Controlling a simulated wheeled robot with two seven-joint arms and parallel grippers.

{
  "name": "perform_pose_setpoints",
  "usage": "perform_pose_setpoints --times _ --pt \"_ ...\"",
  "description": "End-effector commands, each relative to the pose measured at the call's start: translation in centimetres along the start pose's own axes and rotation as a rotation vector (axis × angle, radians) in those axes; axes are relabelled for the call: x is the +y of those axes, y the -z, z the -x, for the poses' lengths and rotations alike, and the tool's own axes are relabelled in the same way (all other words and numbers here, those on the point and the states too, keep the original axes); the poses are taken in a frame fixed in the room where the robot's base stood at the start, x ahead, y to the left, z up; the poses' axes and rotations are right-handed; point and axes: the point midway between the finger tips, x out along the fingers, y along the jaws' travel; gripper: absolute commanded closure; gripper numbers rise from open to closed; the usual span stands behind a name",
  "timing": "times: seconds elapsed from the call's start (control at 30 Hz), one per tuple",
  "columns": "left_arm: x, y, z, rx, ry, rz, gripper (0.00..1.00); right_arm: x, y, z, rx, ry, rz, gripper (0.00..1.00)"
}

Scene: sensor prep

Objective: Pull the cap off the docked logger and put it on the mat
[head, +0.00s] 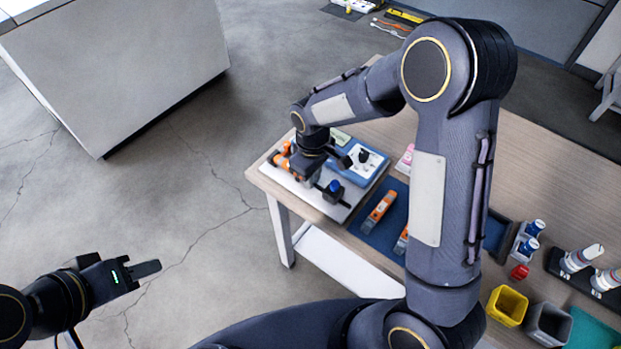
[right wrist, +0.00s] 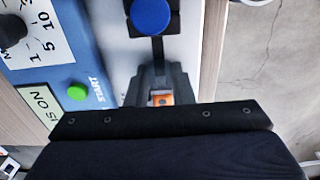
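My right gripper (head: 312,178) is low over the pale board at the table's left end. In the right wrist view its fingers (right wrist: 158,72) point towards a black holder with a round blue top (right wrist: 151,15); this blue top also shows in the head view (head: 335,186). A small orange and white part (right wrist: 160,98) shows between the finger bases. I cannot tell whether the fingers grip anything, or which part is the cap. Orange pieces (head: 284,152) lie beside the gripper, partly hidden. A blue mat (head: 366,232) holds orange loggers (head: 380,206). My left gripper (head: 147,269) is over the floor, off the table.
A blue panel (head: 373,163) with a dial and green button (right wrist: 78,92) stands close to my right gripper. Blue-capped bottles (head: 531,232), a red piece (head: 520,271), a yellow bin (head: 507,305) and a grey bin (head: 549,322) stand on the right. My right arm hides part of the table.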

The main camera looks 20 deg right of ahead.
Motion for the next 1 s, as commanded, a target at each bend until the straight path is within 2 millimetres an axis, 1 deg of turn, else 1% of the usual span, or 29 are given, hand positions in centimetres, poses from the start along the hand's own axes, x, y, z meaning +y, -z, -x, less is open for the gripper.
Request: perform_pose_setpoints --times 0.37,1.0 --pt "0.0 0.0 0.0 0.000 0.000 0.000 0.64 0.0 -0.1 0.0 0.000 0.000 0.000 0.92" --pt "-0.1 -0.1 -0.1 0.000 0.000 0.000 0.64 0.0 -1.1 0.0 0.000 0.000 0.000 0.92"
